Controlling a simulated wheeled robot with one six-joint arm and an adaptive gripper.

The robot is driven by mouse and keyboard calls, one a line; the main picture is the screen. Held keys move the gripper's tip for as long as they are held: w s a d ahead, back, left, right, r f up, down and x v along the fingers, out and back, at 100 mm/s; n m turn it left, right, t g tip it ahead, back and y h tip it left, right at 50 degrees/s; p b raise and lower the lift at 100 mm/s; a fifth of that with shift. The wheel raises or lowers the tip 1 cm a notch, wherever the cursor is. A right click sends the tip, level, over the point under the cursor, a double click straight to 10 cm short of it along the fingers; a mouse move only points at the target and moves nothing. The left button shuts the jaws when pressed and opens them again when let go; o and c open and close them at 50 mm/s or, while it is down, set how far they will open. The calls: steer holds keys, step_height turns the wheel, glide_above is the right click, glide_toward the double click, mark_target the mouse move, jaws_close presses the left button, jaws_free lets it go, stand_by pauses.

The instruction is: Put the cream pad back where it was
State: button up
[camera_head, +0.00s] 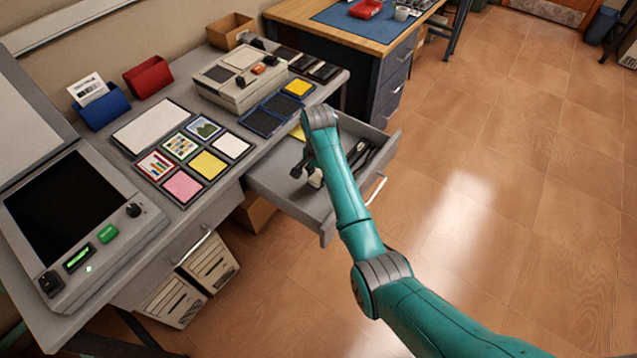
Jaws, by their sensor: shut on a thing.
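My gripper (309,176) hangs over the open grey drawer (278,184) under the desk, at the end of my teal arm. Its fingers are small and dark here. A small cream thing, which looks like the cream pad (317,180), shows at the fingertips, and my gripper is shut on it. My gripper and wrist hide part of it. I cannot tell whether the pad touches the drawer floor.
Left of the drawer, a dark frame holds picture cards, a yellow pad (208,165) and a pink pad (183,186). Another yellow pad (299,87) lies in a dark tray by a grey machine (228,92). Dark items (362,155) lie in the drawer's right side.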

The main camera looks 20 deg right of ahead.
mark_target(318, 184)
steer(key=shift+f, duration=1.95)
steer(key=o, duration=1.1)
steer(key=shift+f, duration=0.1)
step_height(318, 184, up, 12)
steer(key=shift+r, duration=0.1)
steer(key=shift+s, duration=0.1)
